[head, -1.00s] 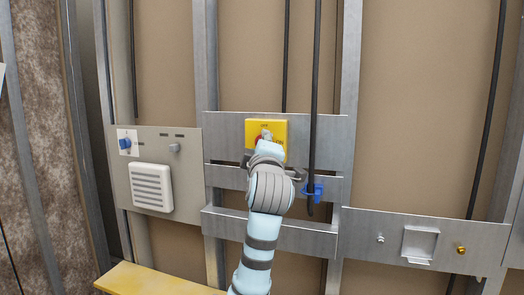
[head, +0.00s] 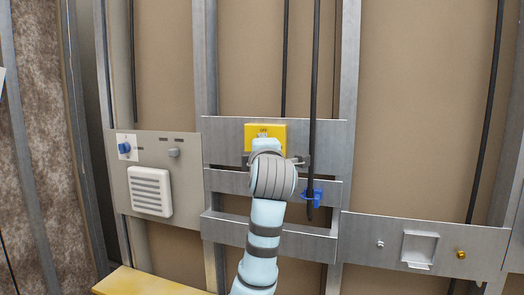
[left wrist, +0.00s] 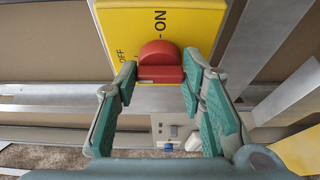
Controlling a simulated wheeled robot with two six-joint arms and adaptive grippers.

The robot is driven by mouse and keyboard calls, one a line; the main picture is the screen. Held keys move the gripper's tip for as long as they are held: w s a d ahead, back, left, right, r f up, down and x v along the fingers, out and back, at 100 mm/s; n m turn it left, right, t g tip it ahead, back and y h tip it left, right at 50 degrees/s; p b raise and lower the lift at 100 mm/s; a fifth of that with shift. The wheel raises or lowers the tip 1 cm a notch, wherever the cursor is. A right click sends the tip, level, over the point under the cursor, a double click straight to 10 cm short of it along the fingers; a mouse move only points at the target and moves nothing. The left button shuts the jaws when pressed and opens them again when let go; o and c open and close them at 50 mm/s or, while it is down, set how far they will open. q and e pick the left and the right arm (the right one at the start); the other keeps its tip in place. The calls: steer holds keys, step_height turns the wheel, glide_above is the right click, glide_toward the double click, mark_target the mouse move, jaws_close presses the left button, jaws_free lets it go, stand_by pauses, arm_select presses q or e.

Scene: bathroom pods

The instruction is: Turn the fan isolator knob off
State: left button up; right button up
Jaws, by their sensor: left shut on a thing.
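The fan isolator is a yellow box (head: 280,131) on a metal rail in the head view, with the word OFF at its top. My left arm covers its lower part and hides the knob there. In the left wrist view the yellow box (left wrist: 190,22) carries ON and OFF labels and a red knob (left wrist: 158,55) with a pale line on its near edge. My left gripper (left wrist: 160,82) is shut on the red knob, one finger on each side. I cannot tell which label the knob points to. My right gripper is not in view.
A grey panel with a blue knob (head: 124,148) and a white vent grille (head: 150,190) is at left. A black cable (head: 313,90) hangs close to the right of the box, beside a blue clip (head: 311,197). A yellow board (head: 150,284) lies below.

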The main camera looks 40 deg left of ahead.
arm_select(q)
steer(key=o, duration=1.1)
steer(key=shift+o, duration=0.2)
steer(key=v, duration=1.2)
steer(key=shift+a, duration=0.1)
